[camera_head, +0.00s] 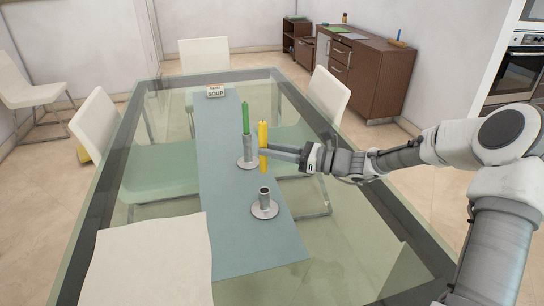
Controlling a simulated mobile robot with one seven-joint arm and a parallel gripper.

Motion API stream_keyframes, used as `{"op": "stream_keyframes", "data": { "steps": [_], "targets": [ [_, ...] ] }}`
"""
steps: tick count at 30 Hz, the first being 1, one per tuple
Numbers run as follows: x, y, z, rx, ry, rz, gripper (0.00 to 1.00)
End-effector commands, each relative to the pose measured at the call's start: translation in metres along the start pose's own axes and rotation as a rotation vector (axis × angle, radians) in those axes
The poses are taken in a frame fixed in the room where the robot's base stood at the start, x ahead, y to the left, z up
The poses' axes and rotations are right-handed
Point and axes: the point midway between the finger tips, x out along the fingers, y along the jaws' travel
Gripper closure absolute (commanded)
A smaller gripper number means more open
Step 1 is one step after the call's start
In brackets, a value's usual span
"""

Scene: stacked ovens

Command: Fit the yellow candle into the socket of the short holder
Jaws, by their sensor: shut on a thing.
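The yellow candle (263,140) is upright in my gripper (264,154), which is shut on it around its middle. The candle is above the table runner, right of the tall holder (249,153). The tall holder is grey metal with a round base and has a green candle (245,118) standing in it. The short holder (265,205) is grey metal with a round base and a dark open socket on top. It stands on the runner nearer to me, below the yellow candle in the picture. The candle's lower end is apart from the socket.
The blue-grey runner (225,215) lies along a glass table (345,240). A white cloth (155,262) covers the near left. White chairs surround the table. A brown cabinet (375,75) is behind.

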Motion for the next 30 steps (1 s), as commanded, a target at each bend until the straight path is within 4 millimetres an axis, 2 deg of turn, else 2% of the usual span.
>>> {"op": "stream_keyframes", "data": {
  "steps": [13, 30],
  "targets": [
    [-0.001, 0.000, 0.003, 0.001, 0.000, 0.012, 1.00],
    [-0.001, 0.000, -0.053, 0.002, 0.001, 0.012, 1.00]
  ]
}}
